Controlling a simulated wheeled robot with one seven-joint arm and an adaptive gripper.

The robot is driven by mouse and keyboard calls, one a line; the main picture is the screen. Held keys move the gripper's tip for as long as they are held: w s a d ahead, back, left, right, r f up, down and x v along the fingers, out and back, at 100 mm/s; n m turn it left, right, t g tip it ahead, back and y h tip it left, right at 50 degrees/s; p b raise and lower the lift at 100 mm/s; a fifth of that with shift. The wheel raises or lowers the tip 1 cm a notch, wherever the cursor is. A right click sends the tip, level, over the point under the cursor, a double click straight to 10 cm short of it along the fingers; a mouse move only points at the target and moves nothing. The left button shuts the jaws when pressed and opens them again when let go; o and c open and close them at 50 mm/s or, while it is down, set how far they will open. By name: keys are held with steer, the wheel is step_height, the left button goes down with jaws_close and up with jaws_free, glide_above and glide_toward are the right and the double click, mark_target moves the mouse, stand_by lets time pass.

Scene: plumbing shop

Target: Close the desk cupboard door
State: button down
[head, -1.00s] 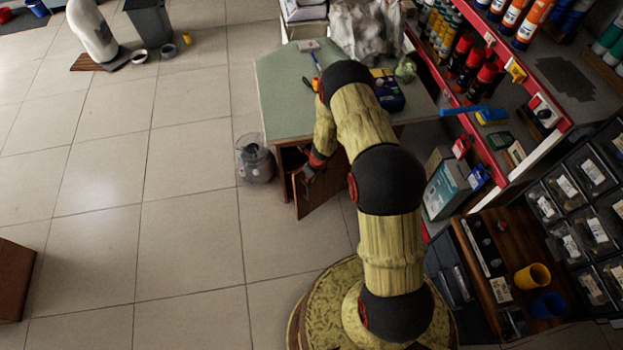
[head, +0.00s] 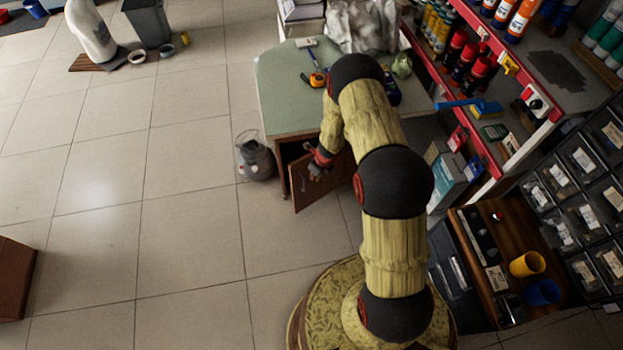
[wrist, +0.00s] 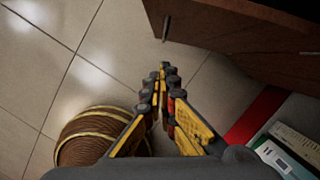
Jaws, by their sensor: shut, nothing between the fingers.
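The desk (head: 285,95) has a pale green top and a wooden body. Its cupboard door (head: 312,197) is a brown panel that stands ajar, with a dark gap showing at its left. My gripper (head: 316,174) is at the upper part of the door in the head view; contact cannot be told there. In the wrist view, my gripper (wrist: 163,70) is shut and empty, with its tips over the floor. A brown wooden panel, apparently the door (wrist: 240,40), is up and right of the tips, with a gap in the picture. My arm hides part of the desk front.
A grey round container (head: 254,160) stands on the floor left of the desk. Shelves with bottles (head: 470,60) and a drawer rack (head: 590,170) line the right side. A light box (head: 450,180) stands right of my arm.

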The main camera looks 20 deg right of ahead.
steer(key=a+p+v, duration=0.1)
steer(key=p+v, duration=0.1)
steer(key=v, duration=0.5)
steer(key=s+d+f+n+h+b, duration=0.25)
steer(key=s+d+f+n, duration=0.45)
steer(key=s+d+f, duration=0.4)
steer(key=w+a+r+n+t+y, duration=0.3)
steer(key=w+a+r+n+t, duration=0.45)
steer(key=w+a, duration=0.2)
steer(key=b, duration=0.4)
glide_toward(300, 167)
steer(key=shift+n+g, duration=0.45)
steer(key=shift+x, duration=2.8)
steer(key=shift+w+r, duration=0.2)
